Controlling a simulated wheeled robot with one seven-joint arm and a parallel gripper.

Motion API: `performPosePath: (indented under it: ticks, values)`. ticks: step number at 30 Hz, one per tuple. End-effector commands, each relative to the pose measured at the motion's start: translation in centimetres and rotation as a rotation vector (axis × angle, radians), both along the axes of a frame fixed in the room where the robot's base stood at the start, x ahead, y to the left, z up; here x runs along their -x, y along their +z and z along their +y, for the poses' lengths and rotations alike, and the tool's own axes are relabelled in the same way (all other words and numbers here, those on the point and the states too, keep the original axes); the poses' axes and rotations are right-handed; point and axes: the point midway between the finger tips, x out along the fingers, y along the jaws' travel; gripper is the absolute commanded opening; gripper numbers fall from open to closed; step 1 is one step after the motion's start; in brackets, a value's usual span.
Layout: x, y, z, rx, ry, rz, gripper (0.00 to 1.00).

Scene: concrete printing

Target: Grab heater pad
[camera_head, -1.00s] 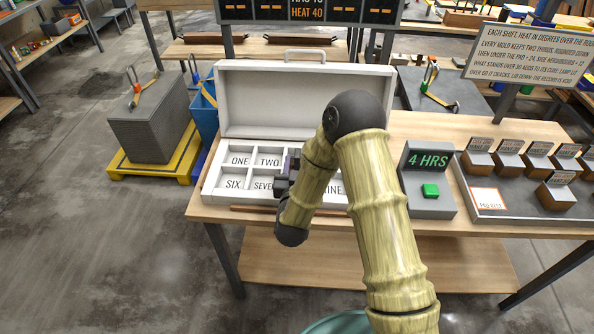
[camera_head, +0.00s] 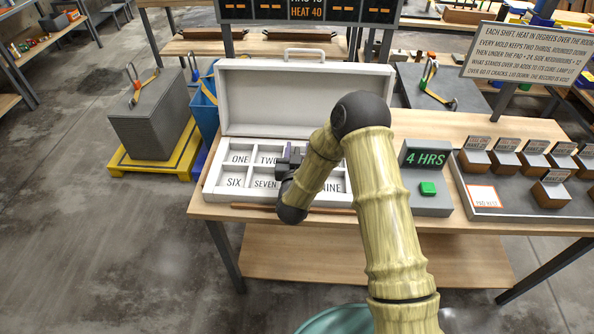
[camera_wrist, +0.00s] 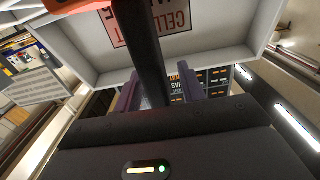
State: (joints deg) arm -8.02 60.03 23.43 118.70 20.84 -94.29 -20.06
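The case's raised lid (camera_wrist: 225,45) fills the upper part.
A grey "4 HRS" box (camera_head: 428,190) with a green button stands between the case and the tray. Several small labelled blocks (camera_head: 551,192) sit in the tray. A sign (camera_head: 530,58) stands behind it. Bare wooden tabletop (camera_head: 415,125) lies behind the box.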

Motion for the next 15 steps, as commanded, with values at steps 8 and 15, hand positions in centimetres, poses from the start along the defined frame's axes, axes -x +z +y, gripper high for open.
performPosePath:
  ticks: [8,15]
  values:
    - [0.08,0.0,0.22,0.0,0.004,0.0,0.36]
    - [0.08,0.0,0.21,0.0,0.003,0.0,0.0]
